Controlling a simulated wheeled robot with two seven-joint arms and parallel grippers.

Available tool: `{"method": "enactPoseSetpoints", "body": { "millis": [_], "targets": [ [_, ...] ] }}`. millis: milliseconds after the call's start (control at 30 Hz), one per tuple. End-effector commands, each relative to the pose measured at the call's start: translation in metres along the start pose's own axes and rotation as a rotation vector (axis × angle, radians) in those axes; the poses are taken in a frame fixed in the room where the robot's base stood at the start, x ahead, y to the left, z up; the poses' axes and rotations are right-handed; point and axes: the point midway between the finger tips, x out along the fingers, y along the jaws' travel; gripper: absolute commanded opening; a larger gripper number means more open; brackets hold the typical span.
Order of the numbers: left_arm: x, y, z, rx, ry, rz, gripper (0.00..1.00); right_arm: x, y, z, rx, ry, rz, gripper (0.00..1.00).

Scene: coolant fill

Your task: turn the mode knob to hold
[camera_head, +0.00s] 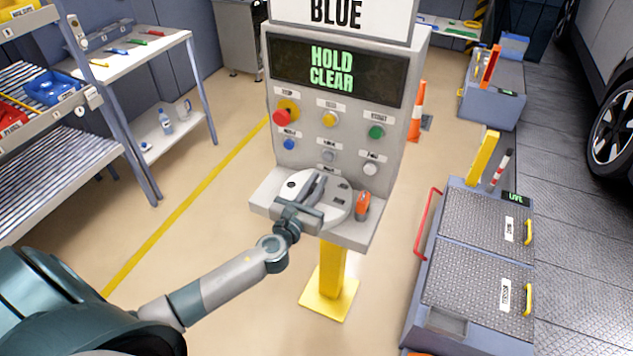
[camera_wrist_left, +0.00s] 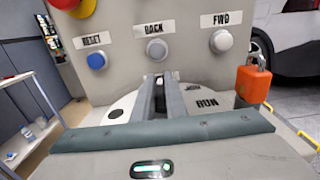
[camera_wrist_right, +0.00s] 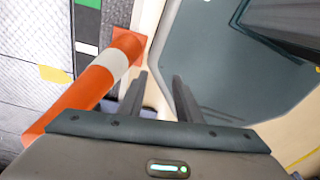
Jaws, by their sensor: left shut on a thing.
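The mode knob sits on a round white dial plate (camera_head: 337,207) on the console's sloped shelf. My left gripper (camera_head: 316,188) is over the plate with its fingers close together, shut on the knob, which they largely hide. In the left wrist view the fingers (camera_wrist_left: 161,97) point across the plate, and the word RUN (camera_wrist_left: 207,102) shows to their right. I cannot read the knob's pointer or the other dial labels. The screen (camera_head: 332,68) shows HOLD CLEAR in green. My right gripper (camera_wrist_right: 160,95) shows only in its wrist view, with fingers apart and nothing between them.
An orange padlock (camera_head: 362,205) hangs at the shelf's right side. Several buttons, including a red emergency stop (camera_head: 283,117), are on the panel above. A grey cart (camera_head: 480,250) stands to the right. An orange and white striped object (camera_wrist_right: 100,75) is close to my right gripper.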

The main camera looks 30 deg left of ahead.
Motion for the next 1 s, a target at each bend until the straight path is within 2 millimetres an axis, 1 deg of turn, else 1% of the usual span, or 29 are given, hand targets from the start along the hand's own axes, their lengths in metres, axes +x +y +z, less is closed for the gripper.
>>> {"method": "enactPoseSetpoints", "body": {
  "millis": [400,433,467,500,833,1000],
  "targets": [
    [0.001,0.001,0.0,0.0,-0.001,0.011,0.0,-0.001,0.01,0.003,-0.001,-0.003,0.01,0.31],
    [0.001,0.001,0.0,0.0,-0.001,0.011,0.19,-0.001,0.01,0.003,-0.001,-0.003,0.01,0.31],
    [0.001,0.001,0.0,0.0,-0.001,0.011,0.26,-0.001,0.011,0.003,-0.001,-0.003,0.011,0.31],
    [0.001,0.001,0.0,0.0,-0.001,0.011,0.3,-0.001,0.011,0.003,-0.001,-0.003,0.011,0.31],
    [-0.001,0.001,0.0,0.0,-0.001,0.01,0.3,-0.001,0.012,0.003,-0.001,-0.003,0.012,0.31],
    [-0.009,0.0,-0.001,0.0,-0.001,0.009,0.3,0.002,0.012,0.004,-0.001,-0.004,0.012,0.31]
  ]
}}
